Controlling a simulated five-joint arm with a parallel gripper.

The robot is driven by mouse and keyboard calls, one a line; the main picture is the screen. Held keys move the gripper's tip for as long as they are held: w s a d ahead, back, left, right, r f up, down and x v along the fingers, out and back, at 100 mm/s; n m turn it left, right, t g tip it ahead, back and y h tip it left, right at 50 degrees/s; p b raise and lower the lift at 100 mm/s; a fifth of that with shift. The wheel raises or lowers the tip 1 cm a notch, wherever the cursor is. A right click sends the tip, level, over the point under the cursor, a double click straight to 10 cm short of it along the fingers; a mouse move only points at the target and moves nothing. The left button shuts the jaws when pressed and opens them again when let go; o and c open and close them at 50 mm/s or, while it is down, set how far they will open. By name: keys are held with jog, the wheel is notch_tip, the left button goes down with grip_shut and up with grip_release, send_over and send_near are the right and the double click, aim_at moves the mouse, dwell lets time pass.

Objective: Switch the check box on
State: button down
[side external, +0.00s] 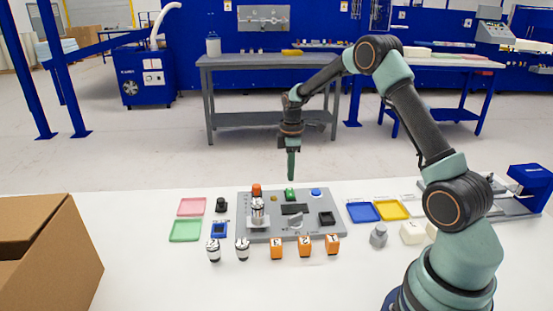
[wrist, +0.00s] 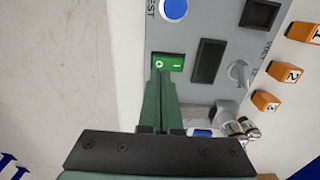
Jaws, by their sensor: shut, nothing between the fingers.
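The check box (side external: 250,234) is a flat grey unit on the white table, seen in part in the wrist view (wrist: 208,22). Its green rocker switch (side external: 290,193) lies near the back edge. In the wrist view the switch (wrist: 174,62) shows white O and I marks; I cannot tell which side is pressed. My gripper (side external: 291,177) is shut and empty, pointing straight down just above the switch. In the wrist view its fingertips (wrist: 161,74) overlap the switch's near edge; contact is unclear.
The box also bears a blue button (side external: 316,192), a dark display (side external: 294,209), an orange lamp (side external: 256,188) and a silver cylinder (side external: 257,211). Numbered orange blocks (side external: 304,246) stand in front. Coloured trays (side external: 363,212) lie right; a cardboard box (side external: 45,250) is left.

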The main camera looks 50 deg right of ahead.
aim_at(290, 190)
jog(key=shift+f, duration=1.75)
jog(key=shift+f, duration=0.25)
jog(key=shift+s, duration=0.1)
jog(key=shift+s+a+r, duration=0.25)
jog(key=shift+s+a, duration=0.2)
jog(key=shift+a, duration=0.05)
jog(key=shift+r, duration=0.1)
notch_tip(290, 190, up, 14)
